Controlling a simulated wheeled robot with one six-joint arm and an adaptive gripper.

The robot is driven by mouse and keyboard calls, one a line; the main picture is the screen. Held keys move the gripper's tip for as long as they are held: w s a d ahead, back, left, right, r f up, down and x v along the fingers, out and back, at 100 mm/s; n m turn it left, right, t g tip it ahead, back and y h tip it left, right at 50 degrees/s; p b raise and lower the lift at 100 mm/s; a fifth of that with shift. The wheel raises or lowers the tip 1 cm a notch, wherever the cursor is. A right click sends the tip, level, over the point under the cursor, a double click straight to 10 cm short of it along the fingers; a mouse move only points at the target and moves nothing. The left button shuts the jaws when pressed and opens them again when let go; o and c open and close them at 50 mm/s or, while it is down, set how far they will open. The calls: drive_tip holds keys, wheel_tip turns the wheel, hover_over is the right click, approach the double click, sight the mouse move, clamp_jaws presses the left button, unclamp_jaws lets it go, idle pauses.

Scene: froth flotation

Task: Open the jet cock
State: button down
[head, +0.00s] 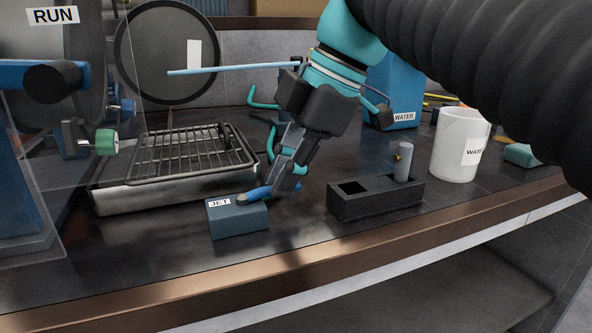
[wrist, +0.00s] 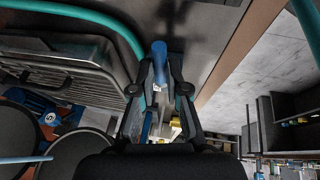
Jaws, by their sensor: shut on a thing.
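The jet cock is a small blue-grey block labelled JET (head: 237,217) near the front edge of the bench in the head view. Its blue lever (head: 258,193) points to the right, away from the pivot on top of the block. My gripper (head: 276,187) reaches down from above and is shut on the lever's outer part. In the wrist view the blue lever (wrist: 159,52) shows between the fingertips of my gripper (wrist: 160,75). The fingers hide part of the lever.
A metal tray with a wire rack (head: 180,165) stands left of the cock. A clear panel and the RUN drum (head: 50,60) are at left.

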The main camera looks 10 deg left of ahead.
drive_tip(key=shift+w, duration=0.1)
drive_tip(key=c, duration=1.2)
unclamp_jaws()
drive_tip(key=shift+w+d, duration=0.1)
drive_tip(key=v, duration=0.7)
drive_tip(key=shift+r, duration=0.25)
